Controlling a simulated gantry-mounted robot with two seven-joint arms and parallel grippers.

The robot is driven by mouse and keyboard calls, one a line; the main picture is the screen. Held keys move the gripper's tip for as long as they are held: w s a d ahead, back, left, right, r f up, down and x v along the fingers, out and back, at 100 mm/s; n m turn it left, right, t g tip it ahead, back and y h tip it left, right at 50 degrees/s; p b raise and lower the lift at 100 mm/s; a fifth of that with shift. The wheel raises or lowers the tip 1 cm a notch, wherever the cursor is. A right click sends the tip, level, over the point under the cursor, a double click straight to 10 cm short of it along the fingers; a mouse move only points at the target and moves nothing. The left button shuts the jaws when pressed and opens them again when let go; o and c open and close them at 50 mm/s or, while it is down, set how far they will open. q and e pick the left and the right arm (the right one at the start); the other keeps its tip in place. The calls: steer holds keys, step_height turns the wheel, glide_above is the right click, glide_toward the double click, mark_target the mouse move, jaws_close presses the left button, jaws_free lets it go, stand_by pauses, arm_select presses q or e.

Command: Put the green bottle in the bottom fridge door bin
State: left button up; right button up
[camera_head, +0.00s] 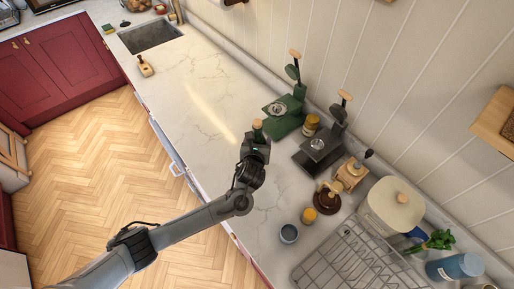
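A small dark green bottle (258,131) with a tan top shows on the marble counter area, just beyond the end of my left gripper (256,142). The gripper hides most of the bottle. The fingers overlap the bottle in the picture, but I cannot see whether they are closed on it or whether it is lifted. My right gripper is not in view. I cannot make out a fridge or a door bin in this view.
A green scale-like device (285,115) and a dark one (318,150) stand close right of the gripper. The counter (195,85) toward the sink (150,35) is mostly clear.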

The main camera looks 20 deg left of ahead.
arm_select(q)
steer(key=shift+w+a+f, duration=0.1)
steer(key=shift+a+f, duration=0.1)
steer(key=shift+f, duration=1.9)
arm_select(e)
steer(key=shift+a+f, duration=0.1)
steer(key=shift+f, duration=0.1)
arm_select(q)
steer(key=o, duration=1.4)
steer(key=shift+f, duration=0.15)
